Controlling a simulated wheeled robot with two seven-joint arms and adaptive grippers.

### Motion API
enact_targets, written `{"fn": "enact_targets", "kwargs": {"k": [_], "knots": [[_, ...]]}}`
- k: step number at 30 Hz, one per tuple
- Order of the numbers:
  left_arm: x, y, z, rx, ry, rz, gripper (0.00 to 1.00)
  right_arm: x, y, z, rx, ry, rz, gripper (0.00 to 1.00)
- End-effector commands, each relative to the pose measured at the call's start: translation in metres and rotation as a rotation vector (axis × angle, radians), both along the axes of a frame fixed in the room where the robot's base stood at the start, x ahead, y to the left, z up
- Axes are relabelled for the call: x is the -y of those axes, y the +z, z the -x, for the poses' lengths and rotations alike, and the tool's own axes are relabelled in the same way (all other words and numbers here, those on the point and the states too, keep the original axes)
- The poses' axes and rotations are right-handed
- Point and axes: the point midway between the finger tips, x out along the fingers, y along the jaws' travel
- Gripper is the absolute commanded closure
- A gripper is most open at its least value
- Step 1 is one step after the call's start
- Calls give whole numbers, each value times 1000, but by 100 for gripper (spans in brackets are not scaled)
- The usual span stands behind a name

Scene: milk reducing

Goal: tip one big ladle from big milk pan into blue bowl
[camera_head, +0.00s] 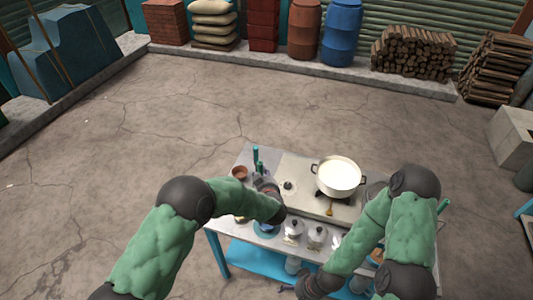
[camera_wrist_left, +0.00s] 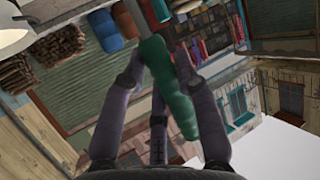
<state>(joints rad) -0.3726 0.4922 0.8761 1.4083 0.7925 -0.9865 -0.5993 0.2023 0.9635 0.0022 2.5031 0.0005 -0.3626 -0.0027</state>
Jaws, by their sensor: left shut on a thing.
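The big milk pan (camera_head: 338,174), full of white milk, stands on the stove at the right of the table. My left gripper (camera_head: 266,188) is over the left part of the table, left of the pan. It is shut on a green ladle handle (camera_head: 256,158), which also runs between the fingers in the left wrist view (camera_wrist_left: 180,98). The ladle's cup is hidden. The blue bowl (camera_head: 266,231) shows partly below my left forearm; its contents cannot be made out. My right gripper (camera_head: 310,286) is low at the table's front edge; its fingers are not clear.
Several lidded metal pots (camera_head: 293,229) stand along the front of the table. A small brown bowl (camera_head: 239,173) sits at the back left corner. A wooden-handled tool (camera_head: 330,210) lies before the pan. The concrete floor (camera_head: 150,130) behind the table is clear.

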Motion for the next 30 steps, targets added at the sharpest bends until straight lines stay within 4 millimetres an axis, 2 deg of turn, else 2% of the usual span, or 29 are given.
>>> {"fn": "enact_targets", "kwargs": {"k": [1,3,8,25,30], "knots": [[9,10,-2,1,0,0,100,0,10,0,-1,0,0,0],[16,15,-4,1,4,1,100,0,14,0,-1,0,0,0],[23,15,-6,1,6,-1,100,0,15,1,-1,0,0,0],[21,-28,-6,1,8,1,100,0,-18,1,-1,0,0,0],[5,-27,-4,18,11,80,100,0,-30,0,-1,0,0,0]]}}
